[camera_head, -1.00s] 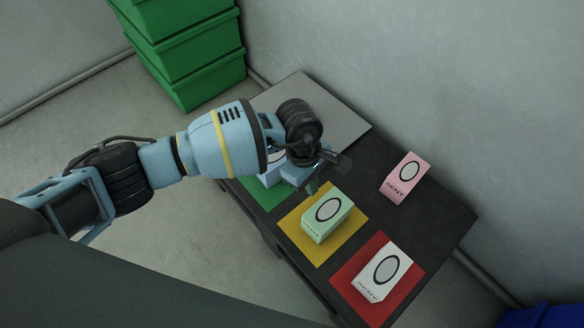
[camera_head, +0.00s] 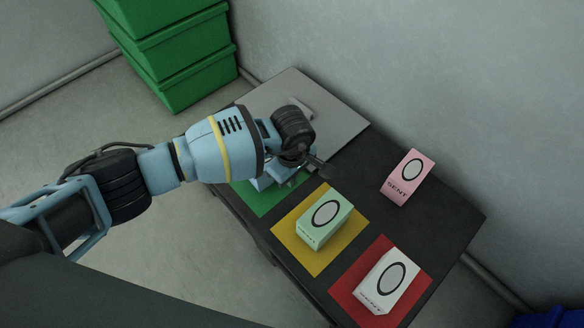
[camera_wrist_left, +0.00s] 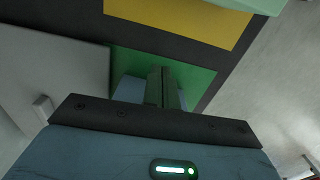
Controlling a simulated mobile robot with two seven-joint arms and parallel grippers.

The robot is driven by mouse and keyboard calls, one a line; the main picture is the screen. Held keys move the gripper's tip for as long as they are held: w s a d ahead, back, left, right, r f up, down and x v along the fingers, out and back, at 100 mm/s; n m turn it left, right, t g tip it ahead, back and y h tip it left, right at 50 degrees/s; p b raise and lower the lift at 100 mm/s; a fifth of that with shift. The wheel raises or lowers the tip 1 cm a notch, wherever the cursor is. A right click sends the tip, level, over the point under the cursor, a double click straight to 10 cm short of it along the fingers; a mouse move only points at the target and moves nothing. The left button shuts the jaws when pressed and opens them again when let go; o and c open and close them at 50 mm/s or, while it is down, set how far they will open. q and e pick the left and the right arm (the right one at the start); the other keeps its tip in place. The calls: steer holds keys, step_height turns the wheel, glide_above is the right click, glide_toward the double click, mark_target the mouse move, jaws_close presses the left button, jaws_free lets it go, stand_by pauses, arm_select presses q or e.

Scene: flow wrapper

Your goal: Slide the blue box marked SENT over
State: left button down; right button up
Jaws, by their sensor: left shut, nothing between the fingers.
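The blue box (camera_head: 259,183) is on the green mat (camera_head: 272,203), mostly hidden behind my left gripper and wrist; its marking cannot be read. My left gripper (camera_wrist_left: 165,88) is shut with nothing held, right over the box's spot. In the left wrist view, a blue face of the box (camera_wrist_left: 130,90) shows beside and behind the fingers, above the green mat (camera_wrist_left: 195,75). Whether the fingers touch the box cannot be told. My right gripper is not in view.
A green box (camera_head: 325,222) sits on the yellow mat (camera_head: 318,262), and a white box (camera_head: 388,283) on the red mat (camera_head: 345,291). A pink box (camera_head: 408,178) stands near the wall side. A grey plate (camera_head: 330,118) lies beyond. Green crates (camera_head: 185,60) are stacked behind.

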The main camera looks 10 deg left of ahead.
mark_target(264, 182)
arm_select(q)
step_height(264, 182, down, 2)
steer(key=shift+f+b, duration=0.15)
steer(key=shift+b, duration=0.15)
steer(key=shift+w+a, duration=0.65)
steer(key=shift+a, duration=0.35)
steer(key=shift+w+a+r+b, duration=0.25)
steer(key=shift+w+a+b, duration=0.15)
steer(key=shift+a, duration=0.3)
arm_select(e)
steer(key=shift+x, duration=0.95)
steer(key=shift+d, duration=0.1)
